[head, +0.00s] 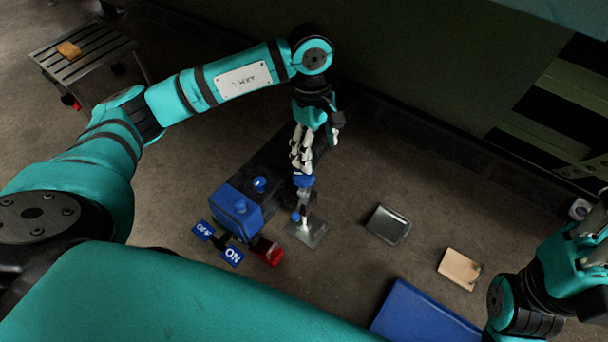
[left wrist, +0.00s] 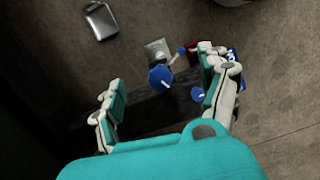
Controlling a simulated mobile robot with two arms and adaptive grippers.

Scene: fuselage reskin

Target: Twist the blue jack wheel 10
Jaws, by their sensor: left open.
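A blue wheel (head: 304,181) with a white mark stands above a small metal plate (head: 310,234), just below my left gripper (head: 316,152). In the left wrist view the blue wheel (left wrist: 161,79) shows between the two spread fingers of my left gripper (left wrist: 163,90). The fingers are open and apart from the wheel in that view. A smaller blue knob (head: 296,217) sits lower, near the plate. I cannot read a number on the wheel. My right gripper (head: 594,246) is partly in view at the right edge, and its finger state is unclear.
A blue-ended dark box (head: 236,212) with a blue knob (head: 260,184) stands left of the wheel. Blue OFF and ON signs (head: 233,256) and a red part (head: 268,252) sit in front. A grey tray (head: 389,225), tan pad (head: 459,268) and blue panel (head: 420,318) lie right.

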